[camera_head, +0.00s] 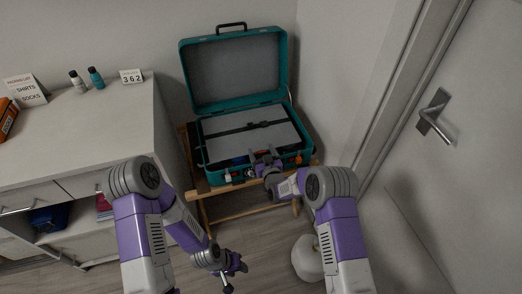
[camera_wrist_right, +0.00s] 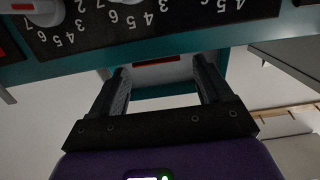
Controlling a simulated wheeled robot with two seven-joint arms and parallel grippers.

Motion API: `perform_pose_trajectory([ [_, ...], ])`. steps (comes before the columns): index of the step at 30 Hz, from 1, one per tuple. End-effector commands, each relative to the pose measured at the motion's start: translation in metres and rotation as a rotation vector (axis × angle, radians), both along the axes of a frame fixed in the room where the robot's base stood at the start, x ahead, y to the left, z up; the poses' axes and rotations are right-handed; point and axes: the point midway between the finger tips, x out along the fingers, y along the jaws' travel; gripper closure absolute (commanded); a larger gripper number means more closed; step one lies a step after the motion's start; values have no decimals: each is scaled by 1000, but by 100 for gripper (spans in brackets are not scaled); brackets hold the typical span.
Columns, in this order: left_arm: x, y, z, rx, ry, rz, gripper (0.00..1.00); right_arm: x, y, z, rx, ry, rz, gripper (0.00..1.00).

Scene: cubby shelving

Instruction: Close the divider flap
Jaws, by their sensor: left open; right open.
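A teal suitcase (camera_head: 187,90) stands open with its lid raised against the wall. A grey divider flap (camera_head: 270,138) with a dark strap lies across the lower half, looking nearly flat. Some blue contents show at its front edge, partly hidden by my right gripper. My right gripper (camera_head: 264,157) is open at the suitcase's front edge; contact cannot be told. In the right wrist view its fingers (camera_wrist_right: 163,85) are apart, below a dark numbered panel (camera_wrist_right: 150,22) and teal casing. My left gripper (camera_head: 234,271) is low over the floor, open and away from the suitcase.
The suitcase rests on a wooden stand (camera_head: 240,212). A white dresser (camera_head: 85,125) at left holds small bottles (camera_head: 95,78), signs and an orange box (camera_head: 8,117). A white door with a handle (camera_head: 435,115) stands at right. A pale rounded object (camera_head: 306,258) is on the floor.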

Motion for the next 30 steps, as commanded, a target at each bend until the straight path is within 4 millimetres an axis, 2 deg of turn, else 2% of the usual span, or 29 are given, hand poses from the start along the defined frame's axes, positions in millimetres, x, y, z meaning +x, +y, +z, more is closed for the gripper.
perform_pose_trajectory([
  [9,0,0,17,0,0,0,57,-43,-16,8,-1,1,0,21],
  [13,0,0,21,0,0,0,57,-56,-21,9,-1,0,0,21],
  [18,0,0,21,0,0,0,57,-62,-23,9,0,-2,0,21],
  [30,0,0,21,0,0,0,57,-62,-23,9,0,-2,0,21],
])
